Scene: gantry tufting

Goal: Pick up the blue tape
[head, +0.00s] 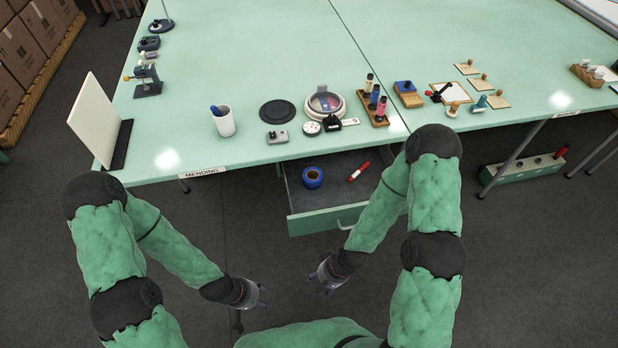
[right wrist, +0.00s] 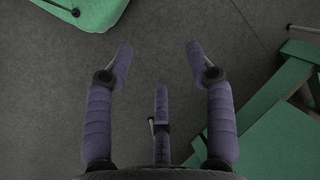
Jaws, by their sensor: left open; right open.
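The blue tape (head: 312,178) is a roll lying in the open drawer (head: 330,219) under the front edge of the table. My left gripper (head: 262,298) is open and empty, low in front of the drawer and to its left. My right gripper (head: 325,284) is open and empty, below the drawer front in the picture and apart from it. In the right wrist view its spread fingers (right wrist: 158,62) have only dark floor between them. The tape does not show in that view.
A red marker (head: 358,172) lies in the drawer, right of the tape. The green table (head: 230,60) above holds a white cup (head: 223,121), a round tin (head: 324,103) and a rack of spools (head: 374,108). A green box (head: 522,170) stands on the floor at right.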

